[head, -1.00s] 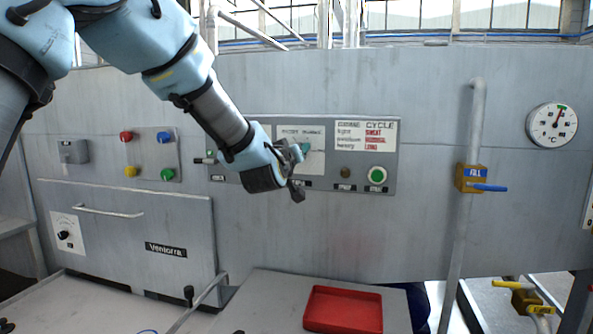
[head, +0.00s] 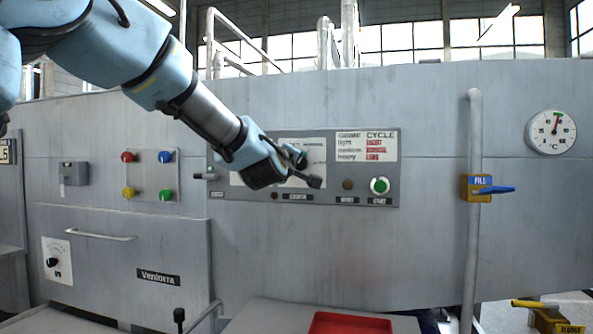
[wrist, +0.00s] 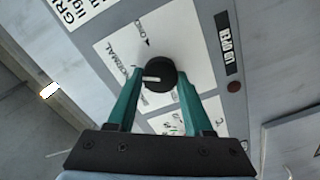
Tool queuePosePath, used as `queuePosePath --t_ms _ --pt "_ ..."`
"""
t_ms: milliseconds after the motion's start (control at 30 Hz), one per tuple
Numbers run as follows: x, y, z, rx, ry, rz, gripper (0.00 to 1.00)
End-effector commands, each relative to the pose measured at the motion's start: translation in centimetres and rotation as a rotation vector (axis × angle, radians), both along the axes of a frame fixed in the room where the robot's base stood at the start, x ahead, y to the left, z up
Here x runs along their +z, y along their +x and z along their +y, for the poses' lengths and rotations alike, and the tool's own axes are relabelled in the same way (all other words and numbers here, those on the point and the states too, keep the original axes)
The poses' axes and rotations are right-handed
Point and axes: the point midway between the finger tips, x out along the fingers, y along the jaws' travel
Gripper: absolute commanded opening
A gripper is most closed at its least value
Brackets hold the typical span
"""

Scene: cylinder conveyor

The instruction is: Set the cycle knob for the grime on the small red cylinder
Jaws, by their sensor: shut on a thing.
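My gripper (head: 304,168) is at the control panel (head: 385,140) in the head view, hiding the cycle knob there. In the wrist view, its teal fingers (wrist: 160,73) are shut on the round black knob (wrist: 161,70), one on each side. The knob's white pointer line points left in that view, roughly toward the word NORMAL. A chart (head: 367,146) headed GRIME and CYCLE is on the panel; it lists light, medium and heavy beside short, normal and long in red. The small red cylinder is not seen in any view.
A green start button (head: 380,186) and a dark button (head: 347,184) sit right of my gripper. A red tray (head: 350,323) is at the bottom edge. A pipe with a blue-handled FILL valve (head: 476,187) and a dial gauge (head: 552,132) are further right.

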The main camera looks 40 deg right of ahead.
Motion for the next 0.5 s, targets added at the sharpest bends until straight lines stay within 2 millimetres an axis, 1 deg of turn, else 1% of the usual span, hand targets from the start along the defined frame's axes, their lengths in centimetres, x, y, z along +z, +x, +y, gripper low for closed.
queuePosePath --t_ms 433,467,500 --pt "-0.01 0.06 0.03 0.001 -0.004 0.008 0.00" --pt "-0.01 0.06 0.03 0.001 -0.004 0.008 0.53" --pt "-0.01 0.06 0.03 0.001 -0.004 0.008 0.58"
